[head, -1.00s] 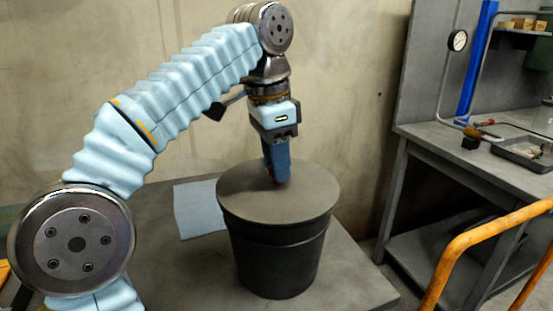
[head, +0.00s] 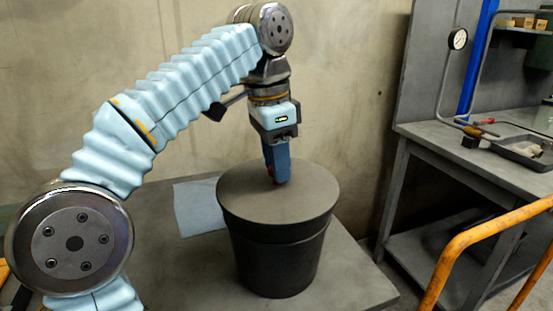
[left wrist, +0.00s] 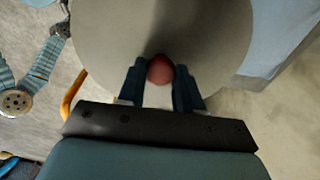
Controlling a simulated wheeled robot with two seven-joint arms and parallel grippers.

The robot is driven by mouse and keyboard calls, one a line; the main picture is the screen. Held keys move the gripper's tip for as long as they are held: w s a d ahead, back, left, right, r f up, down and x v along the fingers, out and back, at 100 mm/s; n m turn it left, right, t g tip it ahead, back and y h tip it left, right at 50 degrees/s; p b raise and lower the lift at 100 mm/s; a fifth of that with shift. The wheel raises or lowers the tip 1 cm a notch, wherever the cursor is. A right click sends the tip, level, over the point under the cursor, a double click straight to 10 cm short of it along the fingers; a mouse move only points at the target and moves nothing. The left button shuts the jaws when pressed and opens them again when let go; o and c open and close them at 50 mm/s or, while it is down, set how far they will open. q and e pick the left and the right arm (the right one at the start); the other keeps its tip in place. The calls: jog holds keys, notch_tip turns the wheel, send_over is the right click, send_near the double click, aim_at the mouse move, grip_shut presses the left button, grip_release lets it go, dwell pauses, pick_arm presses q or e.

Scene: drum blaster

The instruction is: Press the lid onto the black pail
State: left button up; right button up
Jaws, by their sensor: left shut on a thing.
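The black pail (head: 278,262) stands upright on a grey table. The round grey lid (head: 305,192) lies flat over its mouth; I cannot tell whether its rim is fully seated all around. My left gripper (head: 280,181) points down at the lid's middle, its blue fingers shut on the lid's red knob. In the left wrist view the red knob (left wrist: 160,69) sits between the two fingertips of the left gripper (left wrist: 160,76), with the lid (left wrist: 107,35) behind it. The fingers hide most of the knob in the head view. My right gripper is not in view.
A pale blue cloth or sheet (head: 198,209) lies on the table (head: 195,270) left of the pail. A workbench (head: 470,150) with a tray (head: 522,152) stands at the right. An orange rail (head: 450,252) is at the lower right.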

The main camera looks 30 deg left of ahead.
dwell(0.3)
pick_arm(q)
jog(key=o, duration=1.2)
jog(key=shift+r, duration=0.2)
